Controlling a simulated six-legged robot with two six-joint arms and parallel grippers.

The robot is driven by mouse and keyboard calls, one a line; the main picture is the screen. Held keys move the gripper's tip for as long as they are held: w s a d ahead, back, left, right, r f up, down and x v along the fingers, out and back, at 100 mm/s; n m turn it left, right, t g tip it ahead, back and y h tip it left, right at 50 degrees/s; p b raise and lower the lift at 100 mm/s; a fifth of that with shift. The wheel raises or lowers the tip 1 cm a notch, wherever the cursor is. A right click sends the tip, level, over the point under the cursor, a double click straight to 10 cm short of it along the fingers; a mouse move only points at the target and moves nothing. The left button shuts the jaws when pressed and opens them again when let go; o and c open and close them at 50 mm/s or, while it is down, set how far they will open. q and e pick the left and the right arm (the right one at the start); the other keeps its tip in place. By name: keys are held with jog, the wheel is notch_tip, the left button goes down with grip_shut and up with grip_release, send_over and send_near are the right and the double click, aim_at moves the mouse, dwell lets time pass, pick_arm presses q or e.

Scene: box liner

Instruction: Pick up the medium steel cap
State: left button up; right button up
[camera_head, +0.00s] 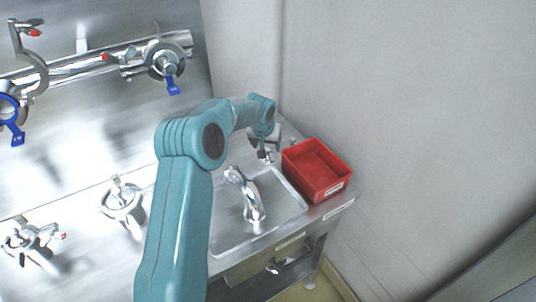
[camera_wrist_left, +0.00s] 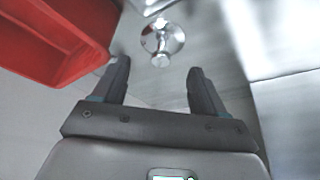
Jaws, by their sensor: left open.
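A shiny round steel piece (camera_wrist_left: 162,38), which may be the medium steel cap, stands on the steel counter in the left wrist view. It lies ahead of my left gripper, between the lines of its two fingers but beyond their tips. My left gripper (camera_wrist_left: 158,68) is open and nothing is between its fingers. In the head view my left gripper (camera_head: 265,152) is over the back of the counter, just left of the red bin; the arm partly hides the spot there. My right gripper is not in view.
A red bin (camera_head: 331,189) sits at the counter's right end, close to my left gripper; it also shows in the left wrist view (camera_wrist_left: 60,58). A chrome tap (camera_head: 246,196) stands at the sink. Steel pipes with blue-handled valves (camera_head: 165,62) run along the back wall.

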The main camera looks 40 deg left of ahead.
aim_at(267, 149)
pick_arm(q)
jog(key=shift+p+x, duration=0.7)
jog(key=shift+x, duration=0.3)
jog(key=x, duration=0.3)
jog(key=shift+a, duration=0.15)
jog(key=shift+w+f, duration=0.1)
jog(key=shift+s+r, duration=0.2)
jog(key=c, duration=1)
jog(key=shift+f, duration=0.15)
grip_shut()
